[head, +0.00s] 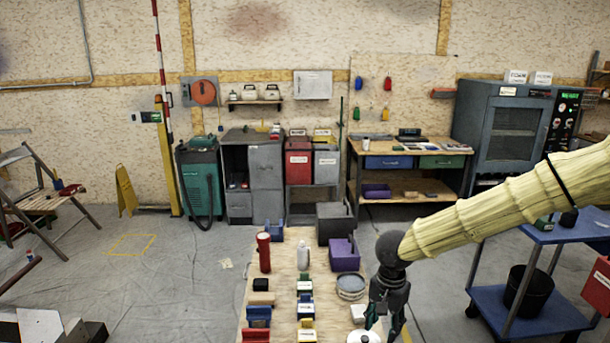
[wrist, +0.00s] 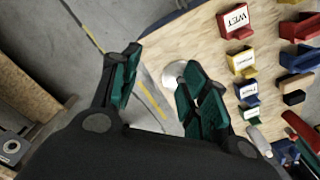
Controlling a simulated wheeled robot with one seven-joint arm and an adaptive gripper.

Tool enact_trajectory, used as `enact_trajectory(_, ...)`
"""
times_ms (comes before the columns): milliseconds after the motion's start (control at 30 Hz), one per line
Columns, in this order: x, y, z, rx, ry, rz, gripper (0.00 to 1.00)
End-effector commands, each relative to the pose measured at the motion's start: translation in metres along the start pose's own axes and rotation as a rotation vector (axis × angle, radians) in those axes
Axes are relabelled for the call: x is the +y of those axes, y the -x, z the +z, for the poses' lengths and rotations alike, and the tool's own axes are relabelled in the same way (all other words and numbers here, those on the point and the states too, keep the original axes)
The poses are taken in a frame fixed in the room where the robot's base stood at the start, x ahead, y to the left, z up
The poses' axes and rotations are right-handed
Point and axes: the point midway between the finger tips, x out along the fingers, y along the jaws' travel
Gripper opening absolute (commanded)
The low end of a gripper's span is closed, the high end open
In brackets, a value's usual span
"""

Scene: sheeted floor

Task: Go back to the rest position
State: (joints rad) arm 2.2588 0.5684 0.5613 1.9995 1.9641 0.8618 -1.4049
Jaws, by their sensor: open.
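My gripper (head: 384,322) hangs fingers-down over the right edge of the wooden table (head: 236,331) in the head view. In the wrist view its two green-padded fingers (wrist: 158,72) stand wide apart with nothing held between them. A white round object (wrist: 172,75) lies on the table edge, partly hidden by the right finger. It also shows in the head view (head: 364,337) at the bottom, cut off by the frame. My sleeved yellow arm reaches in from the right.
A red bottle (head: 264,252), a white bottle (head: 303,257), small labelled bins (head: 305,309), a purple crate (head: 344,256) and grey round lids (head: 350,283) stand on the table. A blue cart (head: 529,309) stands right. The floor (head: 180,290) left of the table is mostly clear.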

Motion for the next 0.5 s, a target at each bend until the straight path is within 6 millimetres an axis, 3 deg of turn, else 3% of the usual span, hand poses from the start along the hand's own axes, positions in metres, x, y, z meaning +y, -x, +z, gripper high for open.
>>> enact_trajectory(267,0.012,-0.034,0.002,0.051,0.02,0.041,0.45)
enact_trajectory(500,0.031,-0.078,0.004,0.12,0.052,0.087,0.45)
